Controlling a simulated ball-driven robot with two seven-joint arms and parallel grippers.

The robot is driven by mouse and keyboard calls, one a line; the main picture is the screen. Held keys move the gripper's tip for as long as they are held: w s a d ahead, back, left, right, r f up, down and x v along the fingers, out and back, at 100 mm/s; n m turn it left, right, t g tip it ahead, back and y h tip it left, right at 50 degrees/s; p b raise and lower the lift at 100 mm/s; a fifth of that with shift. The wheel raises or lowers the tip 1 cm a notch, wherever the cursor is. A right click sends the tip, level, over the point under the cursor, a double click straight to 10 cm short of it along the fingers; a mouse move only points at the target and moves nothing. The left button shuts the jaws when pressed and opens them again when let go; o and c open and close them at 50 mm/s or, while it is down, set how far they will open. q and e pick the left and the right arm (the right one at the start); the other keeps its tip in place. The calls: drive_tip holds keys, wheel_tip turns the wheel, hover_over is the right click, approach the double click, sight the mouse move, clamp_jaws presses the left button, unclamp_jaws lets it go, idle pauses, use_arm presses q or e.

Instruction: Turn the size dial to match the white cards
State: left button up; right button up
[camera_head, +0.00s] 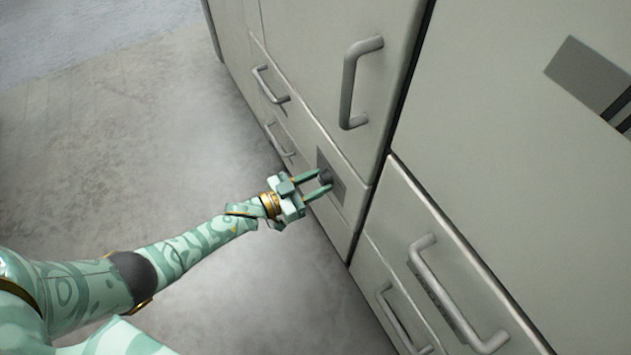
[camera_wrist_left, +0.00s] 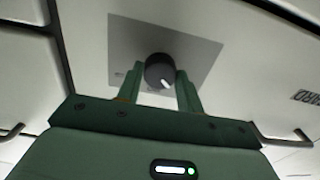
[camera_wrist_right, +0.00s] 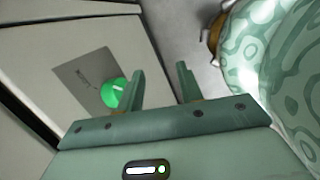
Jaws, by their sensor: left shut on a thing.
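The dark round dial (camera_head: 326,176) sits on a grey plate on the front of a pale cabinet. In the left wrist view the dial (camera_wrist_left: 159,70) has a white mark pointing down and slightly right. My left gripper (camera_head: 323,182) has its two fingers on either side of the dial and is shut on it; it also shows in the left wrist view (camera_wrist_left: 160,85). My right gripper (camera_wrist_right: 160,78) shows only in its own wrist view, with fingers apart and nothing between them. No white cards are in view.
A lit green round button (camera_wrist_right: 114,93) on a grey plate (camera_wrist_right: 72,76) lies left of my right gripper's fingers. Cabinet handles (camera_head: 355,82) stick out around the dial, including one at lower right (camera_head: 455,300). Bare concrete floor (camera_head: 130,150) lies left of the cabinets.

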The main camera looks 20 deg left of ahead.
drive_tip(key=shift+f, duration=0.1)
use_arm(q)
drive_tip(key=o, duration=0.8)
drive_tip(key=shift+o, duration=0.9)
use_arm(e)
drive_tip(key=shift+w+a, duration=0.1)
drive_tip(key=shift+w, duration=0.05)
drive_tip(key=shift+r, duration=0.2)
use_arm(q)
drive_tip(key=p+v, duration=0.3)
drive_tip(key=v, duration=1.3)
drive_tip(key=shift+a, duration=0.15)
use_arm(e)
drive_tip(key=s+f+m+g+y, duration=0.1)
drive_tip(key=s+f, duration=0.7)
drive_tip(key=s, duration=0.3)
drive_tip(key=shift+a+f, duration=0.15)
drive_tip(key=shift+a, duration=0.15)
use_arm(q)
drive_tip(key=shift+s+f, duration=0.1)
drive_tip(key=shift+s, duration=0.05)
